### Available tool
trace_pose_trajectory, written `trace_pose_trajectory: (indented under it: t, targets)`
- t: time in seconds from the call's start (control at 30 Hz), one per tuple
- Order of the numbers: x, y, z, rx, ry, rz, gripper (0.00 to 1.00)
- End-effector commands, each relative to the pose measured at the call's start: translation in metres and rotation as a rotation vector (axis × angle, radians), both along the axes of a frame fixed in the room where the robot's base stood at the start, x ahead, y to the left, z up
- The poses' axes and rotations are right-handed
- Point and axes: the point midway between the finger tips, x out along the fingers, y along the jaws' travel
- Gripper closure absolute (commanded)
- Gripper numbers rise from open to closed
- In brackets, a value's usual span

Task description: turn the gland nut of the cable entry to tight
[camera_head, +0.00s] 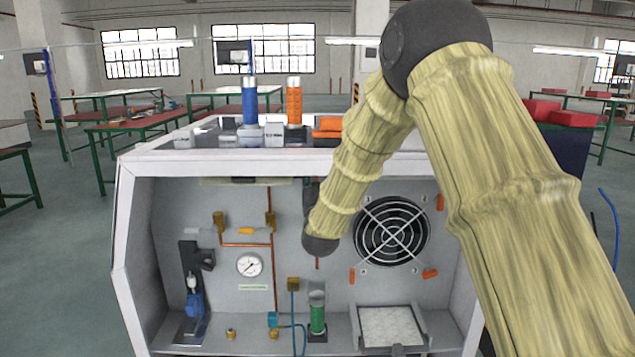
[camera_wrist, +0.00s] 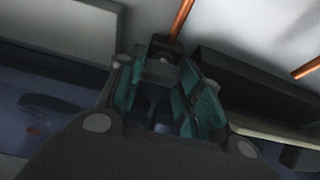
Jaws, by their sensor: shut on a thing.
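In the wrist view, my gripper (camera_wrist: 165,98) has its teal-padded fingers closed around a small grey part, which seems to be the gland nut (camera_wrist: 161,68). A copper-coloured rod or pipe (camera_wrist: 181,20) runs up from just behind it. Shadow and the fingers hide most of the nut, so its turn angle and tightness cannot be read. In the head view, my arm reaches into the open cabinet (camera_head: 135,265), and its dark wrist end is left of the fan. The cable entry cannot be made out clearly there.
A round fan grille (camera_head: 391,231) is right of my wrist. A pressure gauge (camera_head: 249,265), copper piping (camera_head: 246,245) and a blue-and-black fixture (camera_head: 193,300) are to the left. A green cylinder (camera_head: 317,313) and a framed filter tray (camera_head: 390,325) stand below on the cabinet floor.

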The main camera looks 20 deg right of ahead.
Motion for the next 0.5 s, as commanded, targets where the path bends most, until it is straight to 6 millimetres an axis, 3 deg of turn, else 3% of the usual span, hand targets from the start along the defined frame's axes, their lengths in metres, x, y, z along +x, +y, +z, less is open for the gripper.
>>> trace_pose_trajectory:
  t: [0.5]
  targets:
    - [0.0004, 0.0014, -0.0024, 0.473, -0.134, -0.001, 0.88]
